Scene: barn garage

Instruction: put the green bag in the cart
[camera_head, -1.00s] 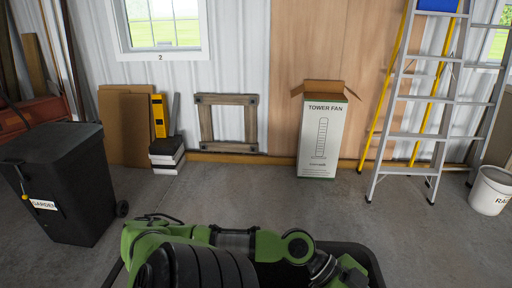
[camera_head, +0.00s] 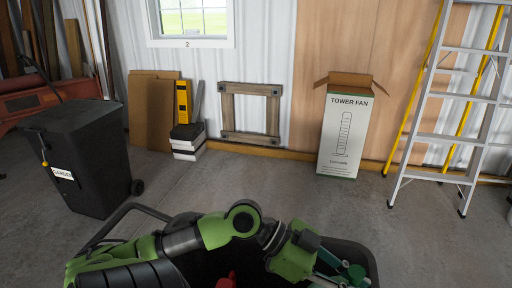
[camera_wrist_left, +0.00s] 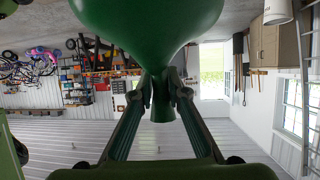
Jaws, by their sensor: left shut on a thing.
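The green bag (camera_wrist_left: 150,25) fills the top middle of the left wrist view, a smooth dark green bulge with a narrow neck. My left gripper (camera_wrist_left: 160,92) is shut on that neck. In the head view my left gripper (camera_head: 338,272) is at the bottom, right of centre, over the dark cart (camera_head: 372,262). The bag is mostly below the picture edge there, so I cannot tell whether it touches the cart. The cart's rim and looped handle show around my arm. My right gripper is not in view.
Something red (camera_head: 228,281) shows near the cart's inside. A black wheeled bin (camera_head: 85,160) stands at left. A tower fan box (camera_head: 343,135) and a ladder (camera_head: 440,135) stand by the wall. The concrete floor between is clear.

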